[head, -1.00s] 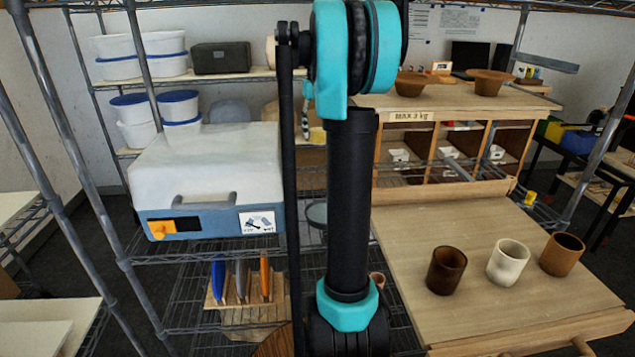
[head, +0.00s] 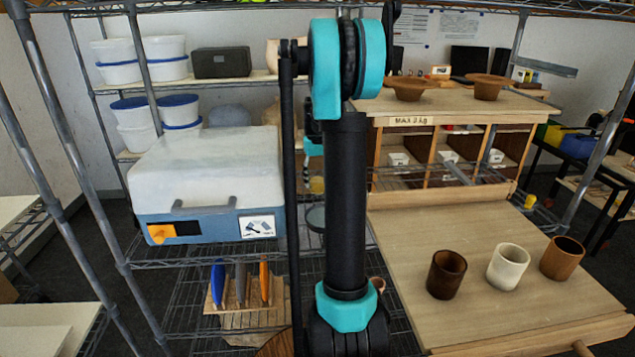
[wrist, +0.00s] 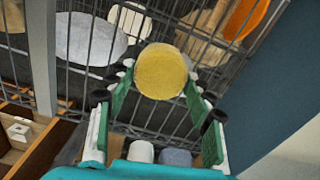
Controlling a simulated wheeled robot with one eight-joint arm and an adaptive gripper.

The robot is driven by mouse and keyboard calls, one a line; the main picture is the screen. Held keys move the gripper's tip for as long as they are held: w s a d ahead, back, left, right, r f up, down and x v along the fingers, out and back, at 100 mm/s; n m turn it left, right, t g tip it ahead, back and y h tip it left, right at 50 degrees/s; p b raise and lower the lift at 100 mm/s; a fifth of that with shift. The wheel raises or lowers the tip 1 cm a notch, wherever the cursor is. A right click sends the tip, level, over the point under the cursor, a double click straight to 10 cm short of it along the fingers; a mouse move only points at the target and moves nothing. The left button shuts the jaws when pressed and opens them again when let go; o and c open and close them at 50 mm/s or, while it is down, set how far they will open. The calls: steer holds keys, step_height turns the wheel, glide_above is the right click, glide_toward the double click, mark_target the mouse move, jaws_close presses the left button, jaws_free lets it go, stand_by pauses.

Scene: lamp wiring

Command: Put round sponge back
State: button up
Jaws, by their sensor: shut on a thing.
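The round sponge (wrist: 161,71) is a yellow disc in the wrist view. It sits between the green-padded fingers of my gripper (wrist: 159,84), which is shut on it. The sponge is held in the air in front of a wire shelf (wrist: 150,115). In the head view my arm column hides most of my gripper.
The white and blue case (head: 205,185) stands on the left wire rack. Upright blue, grey and orange items (head: 241,283) stand in a wooden holder below it. Three cups (head: 507,266) stand on the wooden table at right. Two brown bowls (head: 488,88) sit on the cubby unit.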

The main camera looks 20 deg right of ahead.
steer(key=shift+f, duration=0.5)
steer(key=shift+f, duration=0.1)
steer(key=o, duration=1)
step_height(320, 180, up, 12)
